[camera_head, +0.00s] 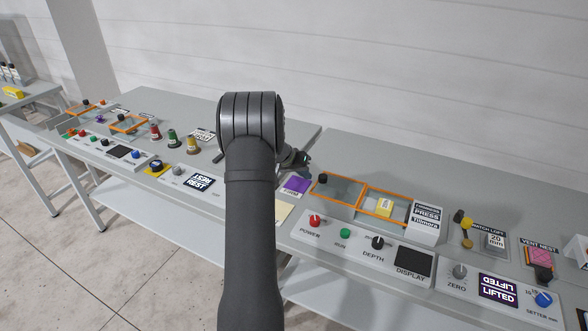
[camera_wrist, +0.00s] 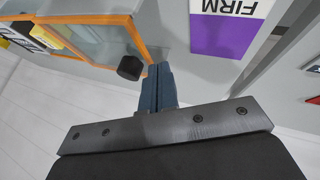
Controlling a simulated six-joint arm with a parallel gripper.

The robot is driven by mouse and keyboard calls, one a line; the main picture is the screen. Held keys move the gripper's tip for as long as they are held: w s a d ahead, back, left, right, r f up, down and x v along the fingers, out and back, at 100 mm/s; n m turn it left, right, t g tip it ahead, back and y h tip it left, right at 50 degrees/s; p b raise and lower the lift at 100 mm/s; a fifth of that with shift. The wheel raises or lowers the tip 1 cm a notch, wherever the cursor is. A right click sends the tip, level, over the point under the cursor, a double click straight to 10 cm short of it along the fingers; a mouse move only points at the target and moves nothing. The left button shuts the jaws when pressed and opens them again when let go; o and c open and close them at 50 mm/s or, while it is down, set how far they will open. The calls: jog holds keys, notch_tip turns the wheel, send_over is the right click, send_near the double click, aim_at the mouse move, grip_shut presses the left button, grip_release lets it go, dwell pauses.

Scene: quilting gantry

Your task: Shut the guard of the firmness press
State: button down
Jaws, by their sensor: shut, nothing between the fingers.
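The firmness press (camera_head: 426,219) stands on the right-hand bench, with an orange-framed clear guard (camera_head: 341,204) at its left. A black knob (camera_head: 323,179) sits at the guard's left end. A second orange-framed section, with a yellow block (camera_head: 384,206) inside, lies between the guard and the press label. My gripper (camera_head: 304,157) is shut and empty, just behind and left of the knob. In the wrist view the closed fingers (camera_wrist: 158,72) are close beside the black knob (camera_wrist: 130,67) and the orange frame (camera_wrist: 133,38); I cannot tell whether they touch. My arm hides part of the bench.
A panel in front of the press carries a red power knob (camera_head: 315,221), a green button (camera_head: 345,233), a depth knob (camera_head: 377,242) and a dark display (camera_head: 413,262). A loft gauge (camera_head: 466,228) stands to the right.

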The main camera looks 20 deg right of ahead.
aim_at(358, 198)
jog(key=shift+s+d, duration=0.5)
jog(key=shift+d, duration=0.35)
jog(key=s+d, duration=1.2)
jog(key=shift+s+d, duration=0.1)
jog(key=shift+s, duration=0.1)
jog(key=w+a, duration=0.1)
jog(key=a, duration=0.1)
jog(key=w+a, duration=0.1)
jog(key=a, duration=0.1)
jog(key=shift+w+r, duration=0.2)
jog(key=shift+w, duration=0.15)
jog(key=v, duration=0.9)
jog(key=shift+r, duration=0.2)
